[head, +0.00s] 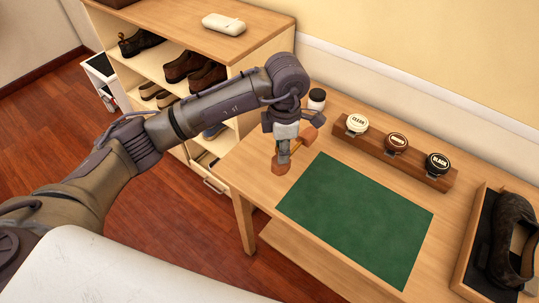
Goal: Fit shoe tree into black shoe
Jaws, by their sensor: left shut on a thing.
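My left gripper (285,151) is over the left end of the wooden table (427,272). It is shut on a brown wooden thing that looks like the shoe tree (281,166). Parts of the shoe tree show below and to the right of the fingers, and the gripper hides the rest. I cannot tell whether it touches the table. The black shoe (508,240) is in a tray at the far right, cut off by the picture's edge, with its opening visible. My left gripper is well to the left of the shoe. My right gripper is not in view.
A green mat (355,217) lies clear between gripper and shoe. A wooden rack (420,176) with tins labelled clear, brown and black stands along the back. A shoe shelf (190,35) is at the upper left.

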